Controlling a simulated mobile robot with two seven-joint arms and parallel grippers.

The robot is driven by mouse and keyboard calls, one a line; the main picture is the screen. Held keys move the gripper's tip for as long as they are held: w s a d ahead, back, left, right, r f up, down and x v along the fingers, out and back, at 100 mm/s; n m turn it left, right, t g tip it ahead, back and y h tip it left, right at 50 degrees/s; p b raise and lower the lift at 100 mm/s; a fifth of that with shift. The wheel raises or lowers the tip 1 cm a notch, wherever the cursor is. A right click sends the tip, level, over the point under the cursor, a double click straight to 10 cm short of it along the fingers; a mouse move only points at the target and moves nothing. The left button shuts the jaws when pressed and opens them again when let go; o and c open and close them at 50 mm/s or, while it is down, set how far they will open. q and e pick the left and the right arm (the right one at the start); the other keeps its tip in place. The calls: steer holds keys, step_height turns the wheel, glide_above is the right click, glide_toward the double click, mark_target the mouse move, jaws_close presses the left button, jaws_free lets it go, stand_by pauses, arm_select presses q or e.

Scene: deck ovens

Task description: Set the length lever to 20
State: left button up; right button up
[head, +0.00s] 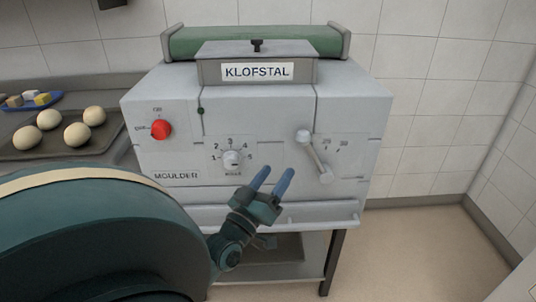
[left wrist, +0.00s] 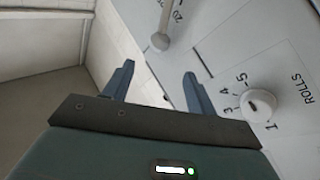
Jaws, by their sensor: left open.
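The length lever (head: 315,157) is a pale grey bar with a round end at each tip, on the right of the moulder's front. It slants from upper left to lower right, beside a small number scale (head: 335,147) too blurred to read fully. The left wrist view shows the lever's rounded end (left wrist: 160,41) and a "20" mark (left wrist: 179,14) beside its bar. My left gripper (head: 274,174) is open and empty, with blue fingers, below and left of the lever. In the left wrist view the open fingers (left wrist: 158,85) stand apart from the lever. My right gripper is out of view.
The moulder (head: 355,105) also carries a rolls dial (head: 231,160) left of the lever and a red knob (head: 161,129) further left. A ledge (head: 310,214) runs below the panel. Dough balls (head: 77,134) lie on a tray at left. Floor right of the machine is clear.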

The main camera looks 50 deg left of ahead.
arm_select(q)
steer(key=shift+v, duration=1.25)
